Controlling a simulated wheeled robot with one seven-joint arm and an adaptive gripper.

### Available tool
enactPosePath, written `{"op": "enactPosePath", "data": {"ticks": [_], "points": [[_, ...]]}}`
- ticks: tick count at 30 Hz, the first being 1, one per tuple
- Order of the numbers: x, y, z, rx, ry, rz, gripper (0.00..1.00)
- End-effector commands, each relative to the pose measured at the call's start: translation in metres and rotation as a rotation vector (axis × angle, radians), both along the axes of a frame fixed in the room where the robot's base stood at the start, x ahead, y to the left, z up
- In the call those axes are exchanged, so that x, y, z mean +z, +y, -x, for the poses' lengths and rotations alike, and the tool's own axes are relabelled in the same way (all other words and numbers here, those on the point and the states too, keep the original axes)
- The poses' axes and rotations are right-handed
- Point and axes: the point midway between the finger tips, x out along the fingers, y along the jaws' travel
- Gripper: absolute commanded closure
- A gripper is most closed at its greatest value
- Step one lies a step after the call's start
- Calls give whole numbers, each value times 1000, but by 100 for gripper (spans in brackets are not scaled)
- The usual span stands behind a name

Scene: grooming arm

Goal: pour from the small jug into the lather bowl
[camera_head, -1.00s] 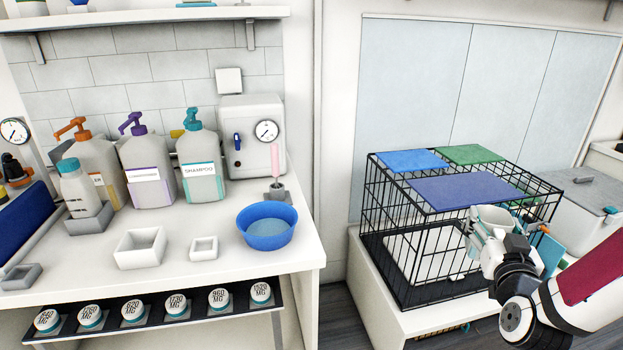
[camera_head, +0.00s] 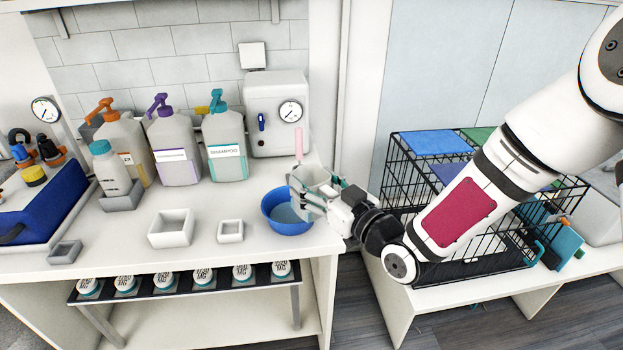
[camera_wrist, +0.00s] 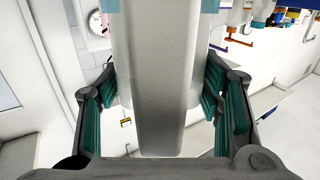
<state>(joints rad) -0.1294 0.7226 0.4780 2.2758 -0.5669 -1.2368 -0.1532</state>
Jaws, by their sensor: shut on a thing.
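The small jug (camera_head: 312,176), pale grey-white, is held in my gripper (camera_head: 322,197), whose teal-padded fingers close around its sides. In the wrist view the jug (camera_wrist: 160,75) fills the middle between the two fingers. The blue lather bowl (camera_head: 272,222), with pale liquid inside, stands on the bench near its right front corner. The jug is above the bowl's right side in the head view and hides part of its rim. It looks roughly upright, and I see no stream. I cannot see what is inside the jug.
A pink-handled tool (camera_head: 298,145) stands just behind the jug. A white box with a dial (camera_head: 275,115) stands at the back. Two small white trays (camera_head: 171,228) and several pump bottles (camera_head: 225,155) are left of the bowl. A wire cage (camera_head: 455,262) is at right, behind my arm.

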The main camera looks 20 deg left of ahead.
Motion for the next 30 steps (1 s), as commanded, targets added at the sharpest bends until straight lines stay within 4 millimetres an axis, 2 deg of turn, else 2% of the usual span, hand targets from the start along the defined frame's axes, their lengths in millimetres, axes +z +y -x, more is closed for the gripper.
{"op": "enactPosePath", "data": {"ticks": [7, 22, 30], "points": [[3, 9, 4, 17, 17, 39, 73], [1, 27, -7, 16, 137, 255, 73], [-2, 30, -10, 14, 166, 306, 73]]}}
